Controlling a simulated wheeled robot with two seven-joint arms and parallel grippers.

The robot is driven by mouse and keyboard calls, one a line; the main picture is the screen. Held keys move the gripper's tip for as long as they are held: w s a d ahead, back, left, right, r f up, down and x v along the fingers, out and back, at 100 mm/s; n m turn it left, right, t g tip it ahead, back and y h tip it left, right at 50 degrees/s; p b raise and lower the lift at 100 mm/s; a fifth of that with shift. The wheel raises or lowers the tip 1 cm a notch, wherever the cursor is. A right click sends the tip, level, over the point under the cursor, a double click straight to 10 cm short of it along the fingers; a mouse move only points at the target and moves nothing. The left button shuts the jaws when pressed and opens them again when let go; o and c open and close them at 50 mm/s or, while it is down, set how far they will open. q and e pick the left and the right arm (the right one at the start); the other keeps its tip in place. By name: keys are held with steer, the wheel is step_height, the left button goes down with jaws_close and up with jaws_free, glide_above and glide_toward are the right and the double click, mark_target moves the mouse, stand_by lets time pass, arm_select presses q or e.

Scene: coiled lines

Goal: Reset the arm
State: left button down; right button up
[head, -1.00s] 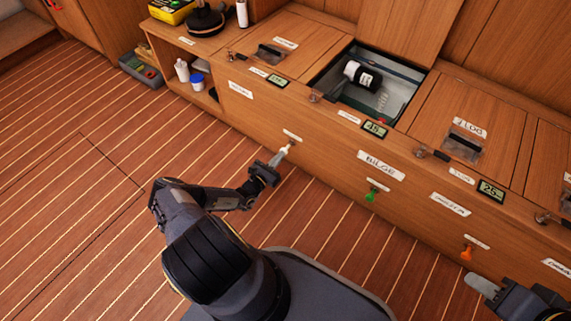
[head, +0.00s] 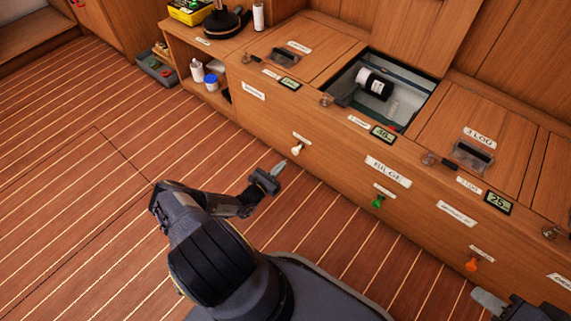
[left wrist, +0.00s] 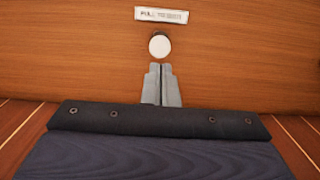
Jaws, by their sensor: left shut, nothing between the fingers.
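My left gripper (head: 281,166) is shut and empty in front of the wooden locker front. A white knob (head: 297,149) on that front is just beyond its fingertips, with a gap between. In the left wrist view the closed fingers (left wrist: 161,84) point at the round white knob (left wrist: 160,46), below a small label (left wrist: 161,15). My right gripper (head: 487,302) shows only in part at the lower right edge; whether its fingers are apart is unclear.
A green knob (head: 378,202) and an orange knob (head: 471,265) stick out along the locker front (head: 330,170). An open compartment holds a black and white cylinder (head: 374,83). A grey bin (head: 156,68) stands on the floor. The floor (head: 80,160) at left is clear.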

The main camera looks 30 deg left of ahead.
arm_select(q)
steer(key=s+p, duration=0.1)
steer(key=s, duration=0.7)
steer(key=shift+s+a+f+p, duration=0.15)
steer(key=shift+a+f+p, duration=0.1)
steer(key=shift+a+p, duration=0.2)
steer(key=w+d+r+m+g+h, duration=0.35)
steer(key=r+m+g+h, duration=0.2)
steer(key=r+m, duration=0.4)
steer(key=w+d+r+m+g+h, duration=0.35)
steer(key=r+m+h, duration=0.3)
steer(key=r, duration=0.65)
steer(key=s+d+r+m+g+y, duration=0.2)
steer(key=s+d+r+m+g, duration=0.15)
steer(key=r, duration=0.35)
steer(key=s+d+r+m+g+y, duration=0.1)
steer(key=s+d+r+m+g, duration=0.15)
steer(key=r+m, duration=0.35)
steer(key=s+d+r+m+t+y, duration=0.1)
steer(key=s+d+r+m+y, duration=0.25)
steer(key=s+r, duration=0.4)
steer(key=s+d+r+m+t+y, duration=0.15)
steer(key=s+r+m+y, duration=0.3)
steer(key=s, duration=0.65)
step_height(320, 180, up, 37)
steer(key=p, duration=3.6)
steer(key=shift+s+d+h, duration=0.15)
steer(key=shift+d+h, duration=0.2)
steer(key=shift+h, duration=0.05)
